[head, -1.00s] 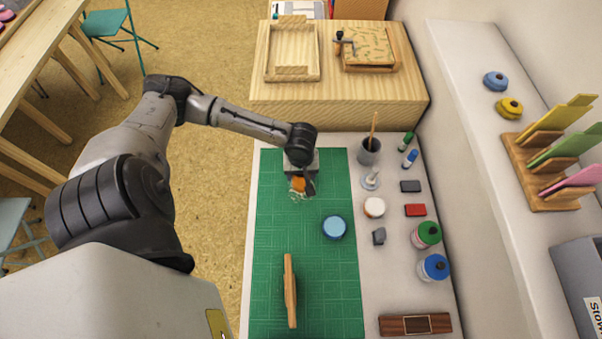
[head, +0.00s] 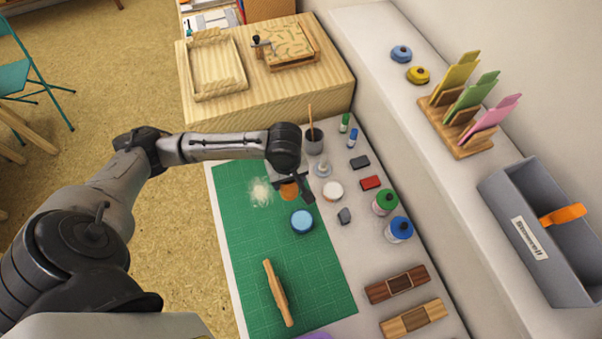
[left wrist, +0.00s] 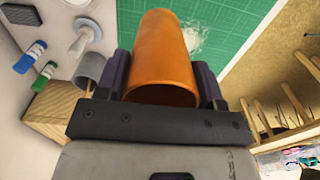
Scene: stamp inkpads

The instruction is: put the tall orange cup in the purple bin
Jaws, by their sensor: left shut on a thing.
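The tall orange cup (left wrist: 165,52) is between the two fingers of my left gripper (left wrist: 162,78) in the left wrist view, its open rim toward the palm. My left gripper (head: 293,190) is shut on it. In the head view the cup (head: 290,192) shows small and partly hidden by the gripper, over the right part of the green mat. A purple sliver (head: 316,336) at the bottom edge of the head view may be the purple bin; the rest is cut off. My right gripper is not in view.
The green cutting mat (head: 240,225) holds a whitish patch (head: 260,192), a round blue lidded thing (head: 302,222) and a wooden piece (head: 275,292). Bottles, inkpads and a pen cup (head: 313,142) stand to its right. A grey bin (head: 560,270) sits on the right ledge.

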